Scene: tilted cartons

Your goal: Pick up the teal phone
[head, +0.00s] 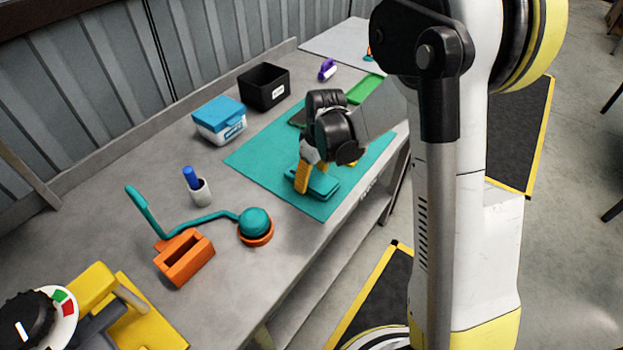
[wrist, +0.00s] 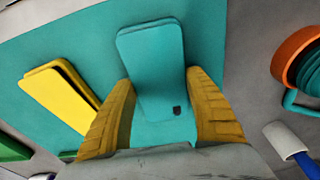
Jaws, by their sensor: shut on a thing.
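The teal phone (head: 325,183) is a flat, rounded slab over the near part of the teal mat (head: 258,157). In the wrist view the phone (wrist: 150,55) lies between the two yellow fingers of my gripper (wrist: 159,80), with a small dark patch near its lower end. My gripper (head: 316,178) is shut on it in the head view, coming from above. I cannot tell whether the phone touches the mat. The arm hides part of the mat behind it.
A yellow slab (wrist: 62,96) lies beside the phone on the mat. A green slab (head: 365,88) is farther back.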

